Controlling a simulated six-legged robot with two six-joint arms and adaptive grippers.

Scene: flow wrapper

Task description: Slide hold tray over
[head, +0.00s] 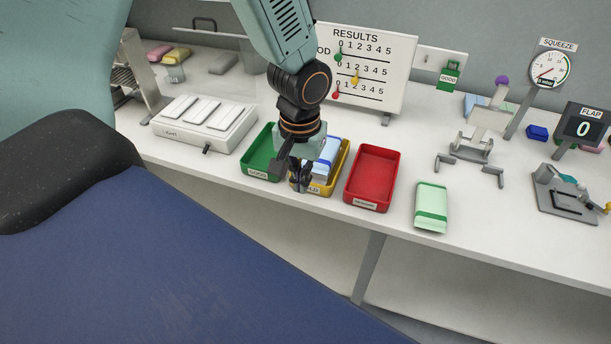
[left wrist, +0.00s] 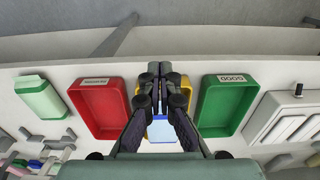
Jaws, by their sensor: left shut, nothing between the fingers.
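The yellow hold tray (head: 340,171) stands on the white bench between the green tray and the red tray. A blue and white pack (head: 328,147) lies in it, also seen in the left wrist view (left wrist: 160,131). My left gripper (head: 301,188) points down at the tray's front left part, near its label. Its fingers are shut and empty. Whether they touch the tray cannot be told. In the left wrist view my gripper (left wrist: 160,70) hides most of the yellow tray. My right gripper is not in view.
The green tray (head: 262,173) marked GOOD is close on the left, the empty red tray (head: 388,161) close on the right. A pale green pack (head: 431,205) lies farther right near the front edge. A white panel device (head: 207,128) stands left; a results board (head: 395,75) stands behind.

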